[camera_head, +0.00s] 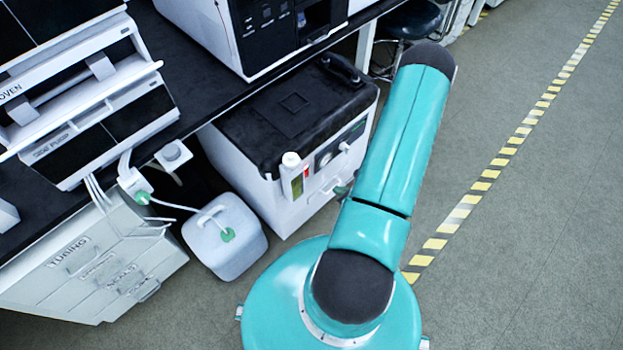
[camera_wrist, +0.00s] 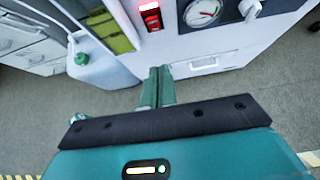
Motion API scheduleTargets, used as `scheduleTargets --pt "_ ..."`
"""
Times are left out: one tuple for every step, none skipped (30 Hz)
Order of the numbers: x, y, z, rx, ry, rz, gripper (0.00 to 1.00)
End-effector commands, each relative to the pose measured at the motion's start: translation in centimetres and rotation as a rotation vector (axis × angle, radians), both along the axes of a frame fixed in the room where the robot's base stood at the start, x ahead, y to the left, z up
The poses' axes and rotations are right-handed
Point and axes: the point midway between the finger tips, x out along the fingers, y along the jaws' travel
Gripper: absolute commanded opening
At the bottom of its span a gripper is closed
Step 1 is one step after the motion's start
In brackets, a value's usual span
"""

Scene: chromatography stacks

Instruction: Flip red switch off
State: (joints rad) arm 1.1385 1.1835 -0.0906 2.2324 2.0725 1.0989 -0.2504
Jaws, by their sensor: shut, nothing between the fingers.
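The red switch (camera_wrist: 151,17) is a small red rocker on the white front panel of a floor unit, with a bright, lit-looking strip at its top. In the head view it is a tiny red patch (camera_head: 306,172). I cannot tell which way the rocker is set. My gripper (camera_wrist: 160,70) is shut and empty. In the wrist view its fingertips appear below the switch and slightly to the right, apart from it in the picture. In the head view my arm mostly hides the gripper.
The white unit (camera_head: 225,158) has a black top. A round gauge (camera_wrist: 203,12) and a white knob (camera_wrist: 249,9) are right of the switch; a yellow-green sight window (camera_wrist: 110,28) is left. A white jug (camera_head: 224,240) stands left. Open floor lies right.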

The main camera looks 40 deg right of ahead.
Motion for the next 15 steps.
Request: scheduleTargets --pt "0.1 0.0 0.0 0.0 -0.001 0.001 0.0" --pt "0.1 0.0 0.0 0.0 -0.001 0.002 0.0" --pt "0.1 0.0 0.0 0.0 -0.001 0.003 0.0" --pt "0.1 0.0 0.0 0.0 -0.001 0.003 0.0" --pt "0.1 0.0 0.0 0.0 -0.001 0.004 0.0" --pt "0.2 0.0 0.0 0.0 -0.001 0.004 0.0" --pt "0.4 0.1 -0.1 0.0 -0.001 0.005 0.0" --pt "0.5 0.1 -0.3 0.001 -0.001 0.006 0.0" --pt "0.8 0.2 -0.5 0.001 -0.001 0.006 0.0" --pt "1.1 0.2 -0.7 0.001 -0.001 0.007 0.0" --pt "1.4 0.3 -0.9 0.001 -0.002 0.007 0.0" --pt "1.9 0.3 -1.3 0.0 -0.003 0.009 0.0" --pt "2.3 0.4 -1.6 0.0 -0.002 0.009 0.0" --pt "2.7 0.4 -2.0 0.001 -0.002 0.008 0.0" --pt "3.4 0.5 -2.5 0.0 -0.002 0.01 0.0"
